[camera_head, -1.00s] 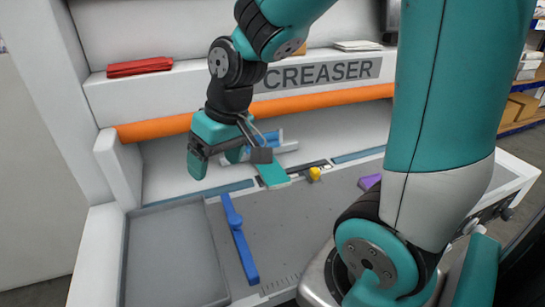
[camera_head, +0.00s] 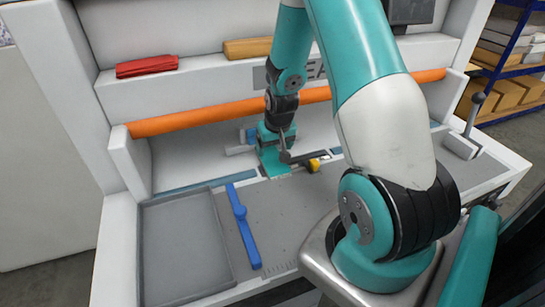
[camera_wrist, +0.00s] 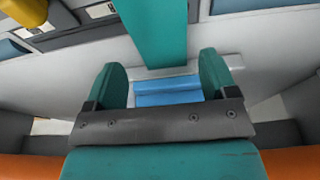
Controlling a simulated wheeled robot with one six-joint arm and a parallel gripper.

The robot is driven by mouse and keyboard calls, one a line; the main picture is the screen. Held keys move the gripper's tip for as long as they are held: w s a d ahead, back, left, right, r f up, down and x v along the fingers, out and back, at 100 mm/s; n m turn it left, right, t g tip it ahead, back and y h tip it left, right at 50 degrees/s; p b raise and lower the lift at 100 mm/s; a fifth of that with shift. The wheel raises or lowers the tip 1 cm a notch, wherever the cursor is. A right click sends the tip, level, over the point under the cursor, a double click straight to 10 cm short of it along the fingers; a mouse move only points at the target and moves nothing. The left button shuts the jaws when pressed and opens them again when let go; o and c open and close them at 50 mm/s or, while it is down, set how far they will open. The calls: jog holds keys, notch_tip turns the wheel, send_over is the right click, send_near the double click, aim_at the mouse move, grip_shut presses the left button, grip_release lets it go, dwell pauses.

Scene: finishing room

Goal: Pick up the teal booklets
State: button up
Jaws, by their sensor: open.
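The teal booklets (camera_head: 277,168) lie as a narrow flat strip on the creaser bed, near the back, partly hidden by my gripper in the head view. In the wrist view the teal booklets (camera_wrist: 152,28) run down from the top edge, and their near end lies between the lines of the two fingers. My gripper (camera_wrist: 162,62) is open with nothing held; a gap shows on both sides of the strip. In the head view my gripper (camera_head: 272,148) is low above the booklets, pointing down. Whether a finger touches them cannot be told.
A blue piece (camera_wrist: 168,90) lies behind the booklets. A yellow knob (camera_head: 315,165) is close on the right. A blue bar (camera_head: 243,232) and an empty grey tray (camera_head: 150,250) are in front left. An orange roller (camera_head: 200,117) crosses behind; a lever (camera_head: 475,115) stands right.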

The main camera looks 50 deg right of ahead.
aim_at(272, 159)
jog(key=shift+p+x, duration=1.05)
jog(key=shift+x, duration=1.9)
jog(key=c, duration=0.7)
jog(key=shift+s+r, duration=0.1)
jog(key=shift+r, duration=0.05)
